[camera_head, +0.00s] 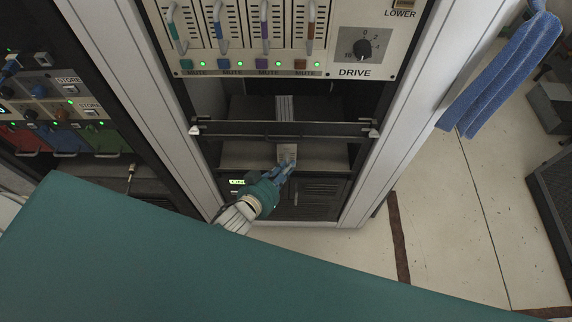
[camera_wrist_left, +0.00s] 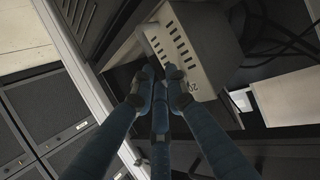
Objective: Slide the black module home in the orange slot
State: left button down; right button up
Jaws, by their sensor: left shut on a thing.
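My left gripper (camera_head: 287,163) reaches low into the middle rack, below a black crossbar. Its fingers are closed at the near end of a narrow pale piece (camera_head: 287,152). In the left wrist view the closed fingertips (camera_wrist_left: 160,76) meet a pale, slotted box face marked "20" (camera_wrist_left: 190,58); this seems to be the held module, but its handle is hidden by the fingers. No plainly black module can be picked out. An orange-brown label (camera_head: 300,64) and handle (camera_head: 310,27) mark the fourth upper bay, where a slotted front shows. No empty orange slot is visible. My right gripper is not in view.
The black crossbar (camera_head: 330,130) spans the rack opening above my gripper. White rack posts (camera_head: 392,130) flank it. Loose dark cables (camera_wrist_left: 272,38) hang in the wrist view. A blue cloth (camera_head: 505,65) hangs at right. Bare floor (camera_head: 450,220) lies right of the rack.

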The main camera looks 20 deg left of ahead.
pick_arm(q)
jog(key=s+d+p, duration=0.1)
jog(key=s+d, duration=0.1)
jog(key=s, duration=0.5)
jog(key=shift+d, duration=0.3)
dwell(1.5)
jog(key=shift+s, duration=0.2)
jog(key=c, duration=1.7)
grip_release()
jog(key=shift+o, duration=0.2)
jog(key=v, duration=1.2)
jog(key=shift+f, duration=0.15)
